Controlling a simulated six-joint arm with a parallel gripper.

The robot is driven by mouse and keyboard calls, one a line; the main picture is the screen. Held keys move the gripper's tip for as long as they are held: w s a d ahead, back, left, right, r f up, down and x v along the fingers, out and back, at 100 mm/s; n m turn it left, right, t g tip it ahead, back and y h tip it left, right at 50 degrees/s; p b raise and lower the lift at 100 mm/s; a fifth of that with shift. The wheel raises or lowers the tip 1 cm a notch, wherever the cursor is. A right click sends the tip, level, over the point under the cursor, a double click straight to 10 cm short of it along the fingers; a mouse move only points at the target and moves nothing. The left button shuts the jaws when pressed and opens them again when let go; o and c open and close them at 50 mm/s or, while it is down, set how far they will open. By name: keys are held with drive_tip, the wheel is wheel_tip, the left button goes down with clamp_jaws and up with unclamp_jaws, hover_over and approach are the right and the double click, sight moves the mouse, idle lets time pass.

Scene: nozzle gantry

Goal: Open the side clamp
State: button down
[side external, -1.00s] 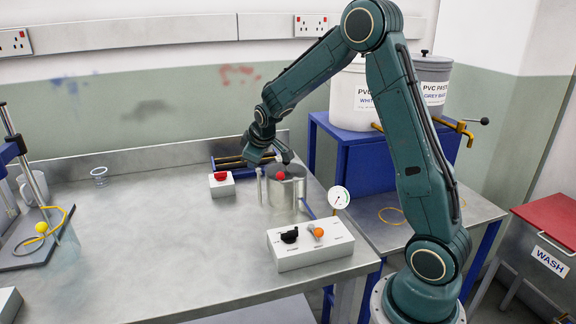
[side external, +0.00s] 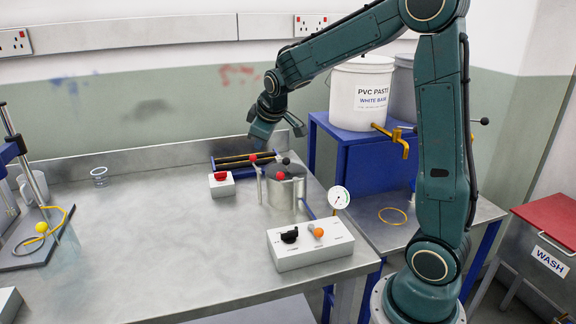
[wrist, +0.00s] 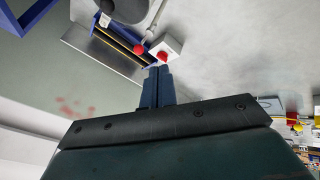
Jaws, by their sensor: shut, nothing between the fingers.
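The metal pot (side external: 286,192) stands near the right end of the bench. The side clamp is at its left side, with an upright post and a lever ending in a red ball (side external: 253,158). The red ball sits out to the left of the pot, away from its lid. In the wrist view the red ball (wrist: 141,50) and its grey rod show just beyond the fingertips, beside the pot's dark round top (wrist: 124,8). My gripper (side external: 260,138) is shut and empty above and behind the pot. Its closed fingers (wrist: 158,72) look apart from the ball.
A small box with a red button (side external: 221,185) sits left of the pot. A control box (side external: 310,243) with knobs stands in front, and a pressure gauge (side external: 339,197) to the right. A blue-framed rack (side external: 240,161) lies behind. The bench's middle is clear.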

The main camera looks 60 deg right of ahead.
drive_tip(key=w+a+m+g+h, duration=0.1)
drive_tip(key=w+a+m, duration=0.1)
drive_tip(key=w+m, duration=0.2)
drive_tip(key=shift+w+g+h, duration=0.3)
drive_tip(key=shift+w+h, duration=0.1)
drive_tip(key=shift+w, duration=0.5)
drive_tip(key=shift+f, duration=0.1)
drive_tip(key=w+d+f, duration=0.3)
drive_tip(key=d+f, duration=0.5)
drive_tip(key=shift+d+f, duration=0.2)
drive_tip(key=shift+f, duration=0.2)
